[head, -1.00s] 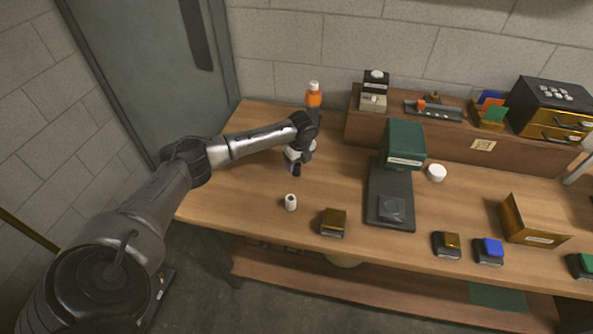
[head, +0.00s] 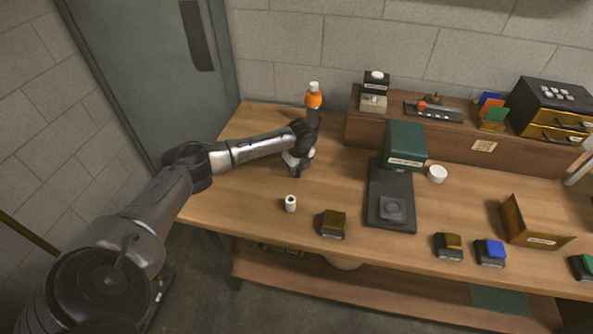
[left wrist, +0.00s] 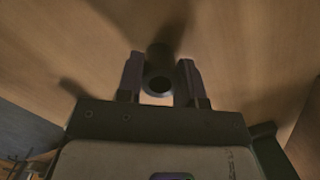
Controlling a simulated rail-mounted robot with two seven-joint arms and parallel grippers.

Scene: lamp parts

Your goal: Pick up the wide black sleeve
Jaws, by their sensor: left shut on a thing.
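The wide black sleeve (left wrist: 158,82) is a dark, hollow cylinder in the left wrist view, with its round open end facing the camera. My left gripper (left wrist: 159,84) has one finger on each side of it and is shut on it. In the head view my left gripper (head: 296,174) is low over the left part of the table, and the sleeve cannot be made out apart from the dark fingers. From these views I cannot tell whether the sleeve touches the table. My right gripper is not in view.
A small white cylinder (head: 291,204) stands just in front of the gripper. The table's left end (head: 212,190) is clear.

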